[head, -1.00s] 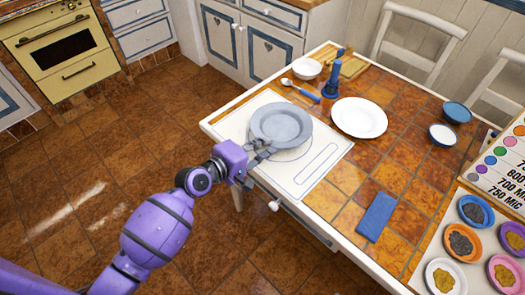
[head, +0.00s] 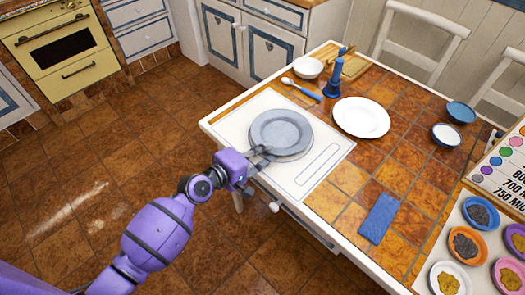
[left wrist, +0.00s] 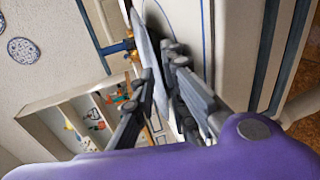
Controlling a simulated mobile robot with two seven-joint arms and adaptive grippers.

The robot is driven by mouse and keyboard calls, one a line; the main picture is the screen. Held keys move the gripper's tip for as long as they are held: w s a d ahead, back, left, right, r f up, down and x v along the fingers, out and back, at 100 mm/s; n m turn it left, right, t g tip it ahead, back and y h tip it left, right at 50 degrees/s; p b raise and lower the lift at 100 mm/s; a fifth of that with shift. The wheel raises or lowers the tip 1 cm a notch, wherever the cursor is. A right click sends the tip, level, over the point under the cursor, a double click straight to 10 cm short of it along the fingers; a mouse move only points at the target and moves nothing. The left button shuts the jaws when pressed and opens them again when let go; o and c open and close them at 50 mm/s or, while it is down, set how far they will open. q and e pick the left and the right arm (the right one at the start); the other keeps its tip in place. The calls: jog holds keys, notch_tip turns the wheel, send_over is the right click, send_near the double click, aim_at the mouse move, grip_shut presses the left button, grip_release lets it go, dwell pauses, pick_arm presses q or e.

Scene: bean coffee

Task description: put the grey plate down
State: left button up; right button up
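The grey plate (head: 281,131) lies low over the white mat (head: 310,180) at the near left corner of the table and looks to be resting on it. My left gripper (head: 264,154) is at the plate's near rim. In the left wrist view, the plate (left wrist: 146,45) shows nearly edge-on between the two fingers (left wrist: 160,75). The fingers stand apart with a gap around the rim. Whether one finger still touches it is hard to tell. My right gripper is not in view.
A white plate (head: 361,117), a blue grinder (head: 332,84), a spoon (head: 301,90) and a white bowl (head: 308,68) stand beyond the mat. A blue cloth (head: 379,217) lies to the right. Several bowls of coffee are at the lower right. The mat's right part is free.

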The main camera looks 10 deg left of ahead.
pick_arm(q)
jog(key=shift+r, duration=0.25)
jog(key=v, duration=1.2)
jog(key=s+a+f+m+g+y, duration=0.1)
jog(key=s+a+f+m+y, duration=0.1)
jog(key=s+f, duration=0.4)
jog(key=s+a+f+m+g+y, duration=0.1)
jog(key=s+f+m, duration=0.4)
jog(key=s, duration=0.9)
jog(key=s+a+f+m+g+y, duration=0.2)
jog(key=s+a+f+m+y, duration=0.1)
jog(key=s+f, duration=0.5)
jog(key=s+m+y, duration=0.1)
jog(key=s+y, duration=0.1)
jog(key=shift+f+y, duration=0.3)
